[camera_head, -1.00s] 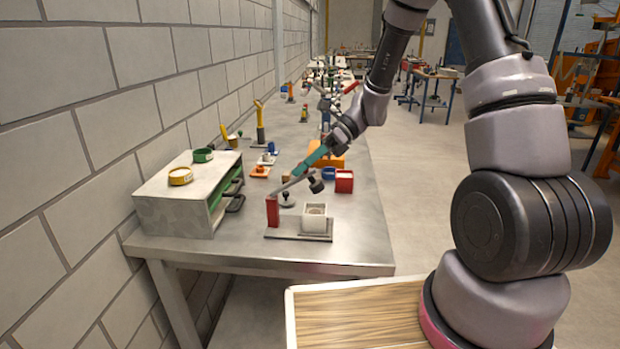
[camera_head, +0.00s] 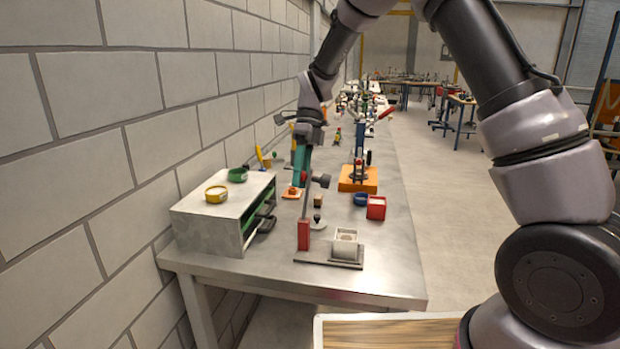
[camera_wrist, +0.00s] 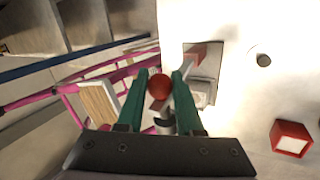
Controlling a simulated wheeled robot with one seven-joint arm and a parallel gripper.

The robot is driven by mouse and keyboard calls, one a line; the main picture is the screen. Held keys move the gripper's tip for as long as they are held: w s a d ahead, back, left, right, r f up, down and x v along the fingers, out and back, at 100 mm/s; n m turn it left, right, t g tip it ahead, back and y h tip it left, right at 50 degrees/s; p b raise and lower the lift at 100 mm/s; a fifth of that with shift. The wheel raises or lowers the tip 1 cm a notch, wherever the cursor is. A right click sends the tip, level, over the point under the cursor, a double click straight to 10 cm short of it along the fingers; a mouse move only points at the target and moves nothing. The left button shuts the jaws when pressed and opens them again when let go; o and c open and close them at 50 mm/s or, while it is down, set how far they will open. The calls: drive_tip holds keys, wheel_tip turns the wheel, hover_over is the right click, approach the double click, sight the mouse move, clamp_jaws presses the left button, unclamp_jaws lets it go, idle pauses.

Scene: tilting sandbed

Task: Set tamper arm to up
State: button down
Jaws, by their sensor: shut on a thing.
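The tamper stands near the front of the bench, with a red post (camera_head: 304,235) on a grey base plate (camera_head: 328,257) and a light square box (camera_head: 345,242) beside the post. Its grey tamper arm (camera_head: 306,200) rises steeply, close to upright, from the post. A dark tamper head (camera_head: 321,180) sticks out to the right, well above the box. My gripper (camera_head: 304,168), with green fingers, is at the arm's upper end. In the wrist view the fingers are closed around the red ball knob (camera_wrist: 159,86), which partly hides the arm behind it.
A grey cabinet (camera_head: 205,235) with yellow and green round tins on top stands left, against the block wall. An orange-based device (camera_head: 358,180), a red box (camera_head: 376,207) and a blue dish (camera_head: 361,199) lie behind to the right. The bench's front right is clear.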

drive_tip(key=shift+w+a+f, duration=0.15)
drive_tip(key=shift+a, duration=0.5)
drive_tip(key=c, duration=0.8)
unclamp_jaws()
drive_tip(key=shift+c, duration=0.2)
drive_tip(key=v, duration=1)
drive_tip(key=shift+w+r, duration=0.2)
drive_tip(key=shift+r, duration=0.1)
drive_tip(key=shift+d, duration=0.15)
